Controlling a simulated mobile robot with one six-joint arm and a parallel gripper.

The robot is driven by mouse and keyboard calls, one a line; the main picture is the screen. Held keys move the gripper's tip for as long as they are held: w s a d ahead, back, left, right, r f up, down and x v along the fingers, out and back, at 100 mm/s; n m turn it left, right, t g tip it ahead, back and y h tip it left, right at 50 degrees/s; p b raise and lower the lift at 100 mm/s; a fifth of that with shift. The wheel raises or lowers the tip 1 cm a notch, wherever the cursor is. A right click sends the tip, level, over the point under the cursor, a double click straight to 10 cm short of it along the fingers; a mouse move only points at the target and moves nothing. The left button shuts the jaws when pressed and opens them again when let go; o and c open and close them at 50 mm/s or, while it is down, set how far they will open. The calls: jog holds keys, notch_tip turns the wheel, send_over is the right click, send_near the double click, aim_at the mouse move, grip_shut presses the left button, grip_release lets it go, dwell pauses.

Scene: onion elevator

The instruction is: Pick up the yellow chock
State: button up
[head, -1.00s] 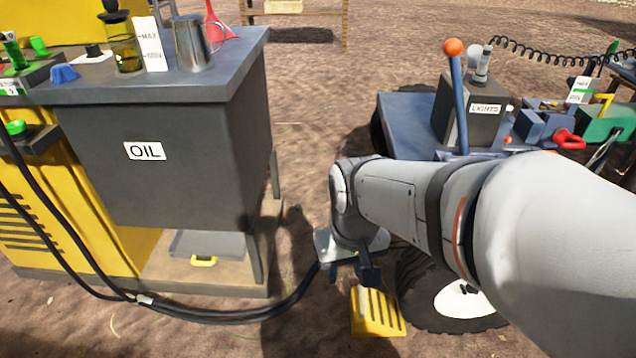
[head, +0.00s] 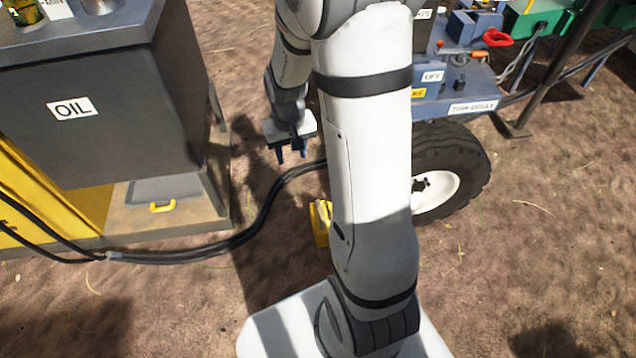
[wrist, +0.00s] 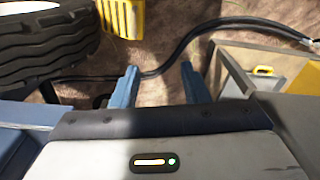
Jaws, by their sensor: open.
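The yellow chock (head: 320,222) lies on the ground in front of the wheel, partly hidden behind my arm in the head view. In the wrist view the chock (wrist: 122,17) shows at the top edge, cut off by the frame, close to the tire. My gripper (head: 292,157) is open and empty, pointing down above the ground, up and to the left of the chock in the head view. In the wrist view its two blue fingers (wrist: 158,88) stand apart with bare ground and a black hose between them; the chock is beyond the fingertips.
A black tire (head: 452,172) of the blue cart stands right of the chock. A black hose (head: 262,225) runs over the ground to the cart. The grey OIL cabinet (head: 120,115) stands at the left, with a yellow-handled tray (head: 165,188) below it.

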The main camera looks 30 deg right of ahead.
jog(key=w+d+f+p, duration=0.2)
jog(key=w+d+f, duration=0.25)
jog(key=f, duration=0.45)
jog(key=p, duration=0.2)
send_over(320, 209)
jog(key=w+a, duration=0.3)
jog(key=a, duration=0.1)
notch_tip(320, 209, down, 6)
jog(key=shift+m+g, duration=0.3)
jog(key=shift+m, duration=0.5)
jog(key=s+d+f, duration=0.1)
jog(key=f, duration=0.5)
jog(key=s+d+f+p, duration=0.1)
jog(key=f, duration=0.5)
jog(key=s+d+f, duration=0.1)
jog(key=f, duration=0.5)
jog(key=shift+s+d+f+p, duration=0.15)
jog(key=shift+s+d+p, duration=0.05)
jog(key=shift+d+p, duration=0.15)
jog(key=f+b, duration=0.1)
jog(key=f, duration=0.1)
jog(key=f+b, duration=0.1)
jog(key=f, duration=0.2)
jog(key=shift+w+d+f, duration=0.15)
jog(key=shift+d+f, duration=0.05)
jog(key=shift+f, duration=0.1)
jog(key=shift+c, duration=0.3)
grip_shut()
jog(key=shift+w+r, duration=0.1)
